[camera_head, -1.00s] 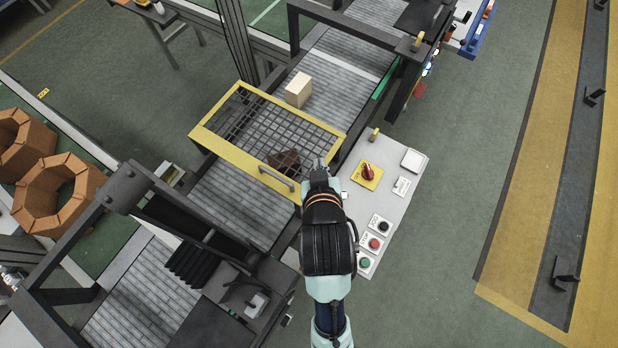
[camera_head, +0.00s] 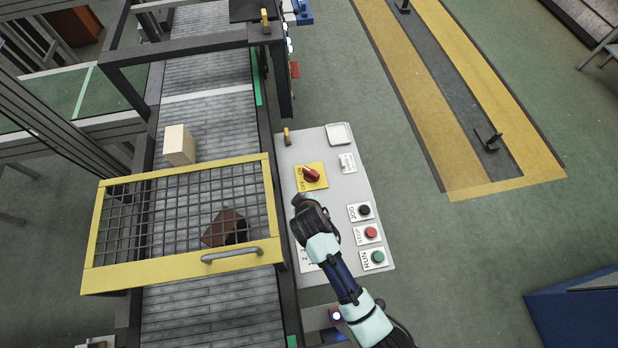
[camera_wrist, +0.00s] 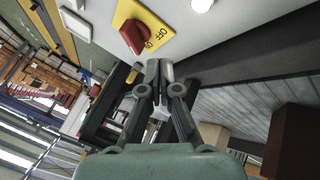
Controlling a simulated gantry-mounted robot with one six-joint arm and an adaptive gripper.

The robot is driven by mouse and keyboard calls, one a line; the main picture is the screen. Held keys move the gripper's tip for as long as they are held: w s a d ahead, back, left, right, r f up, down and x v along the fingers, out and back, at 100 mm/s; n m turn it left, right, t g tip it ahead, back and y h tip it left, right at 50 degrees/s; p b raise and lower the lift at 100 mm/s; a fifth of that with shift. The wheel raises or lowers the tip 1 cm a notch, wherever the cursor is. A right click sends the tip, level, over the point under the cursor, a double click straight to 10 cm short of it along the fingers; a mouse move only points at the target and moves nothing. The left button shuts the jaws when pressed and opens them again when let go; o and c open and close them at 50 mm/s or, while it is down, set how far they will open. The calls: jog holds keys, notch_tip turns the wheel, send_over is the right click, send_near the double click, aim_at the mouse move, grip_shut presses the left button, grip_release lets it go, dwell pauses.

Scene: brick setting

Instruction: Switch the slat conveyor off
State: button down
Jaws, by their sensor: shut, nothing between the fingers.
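A red rotary switch (camera_head: 311,174) sits on a yellow plate on the grey control panel (camera_head: 345,190), beside the slat conveyor (camera_head: 205,72). The wrist view shows the red knob (camera_wrist: 135,36) and the OFF and ON lettering on its yellow plate. I cannot tell for sure which mark the knob points at. My gripper (camera_head: 302,201) is shut and empty, just below the switch in the head view and apart from it. In the wrist view its fingertips (camera_wrist: 158,68) are together, below and right of the knob. Black JOG (camera_head: 364,211), red STOP (camera_head: 371,232) and green RUN (camera_head: 378,257) buttons line the panel's right side.
A yellow-framed mesh guard (camera_head: 185,262) with a handle covers part of the conveyor; a brown block (camera_head: 222,230) lies under it. A beige block (camera_head: 179,145) is on the slats behind the guard. A dark frame crosses the conveyor farther back. Floor right of the panel is clear.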

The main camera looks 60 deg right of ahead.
aim_at(311, 180)
jog(key=b+x, duration=0.3)
jog(key=x, duration=0.7)
jog(key=shift+d+f, duration=0.1)
jog(key=shift+f, duration=0.05)
jog(key=d, duration=0.2)
jog(key=shift+s+d, duration=0.2)
jog(key=shift+d, duration=0.1)
jog(key=shift+s+d+r, duration=0.1)
jog(key=shift+d+r, duration=0.1)
jog(key=shift+d, duration=0.4)
